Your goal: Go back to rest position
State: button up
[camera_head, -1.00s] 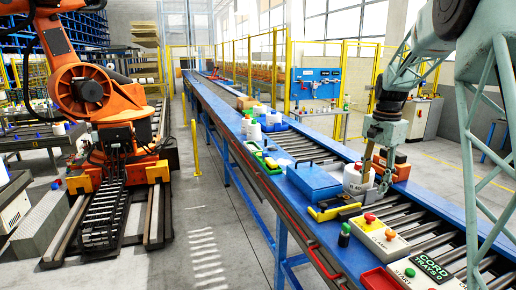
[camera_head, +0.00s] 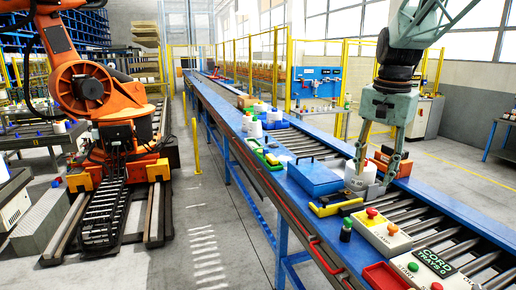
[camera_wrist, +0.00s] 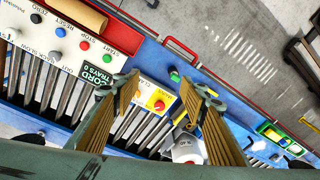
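My gripper (camera_head: 377,166) hangs over the right part of the blue conveyor line (camera_head: 262,168), fingers pointing down. In the wrist view its two tan fingers (camera_wrist: 158,88) are spread wide apart with nothing held between them.
A control box with red and yellow buttons (camera_head: 381,229), a CORD TRAYS box (camera_head: 420,263), a red tray (camera_head: 382,278) and a blue lidded box (camera_head: 314,180) sit nearby. An orange robot arm (camera_head: 85,90) stands at the left. Air above the line is mostly clear.

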jog(key=s+a+f+n+t+b, duration=0.1)
jog(key=s+a+n+b, duration=0.3)
jog(key=s, duration=1.2)
jog(key=s+a+n+t+b, duration=0.1)
jog(key=s+a+n, duration=0.35)
jog(key=s, duration=1.05)
jog(key=s+a+f, duration=0.1)
jog(key=s+f, duration=0.2)
jog(key=s, duration=0.2)
jog(key=s+a+f+b, duration=0.1)
jog(key=s+a+f, duration=0.1)
jog(key=s, duration=0.3)
jog(key=shift+s+a+f+n+t, duration=0.25)
jog(key=shift+s+f+n+t, duration=0.1)
jog(key=shift+f, duration=0.1)
jog(key=shift+c, duration=0.4)
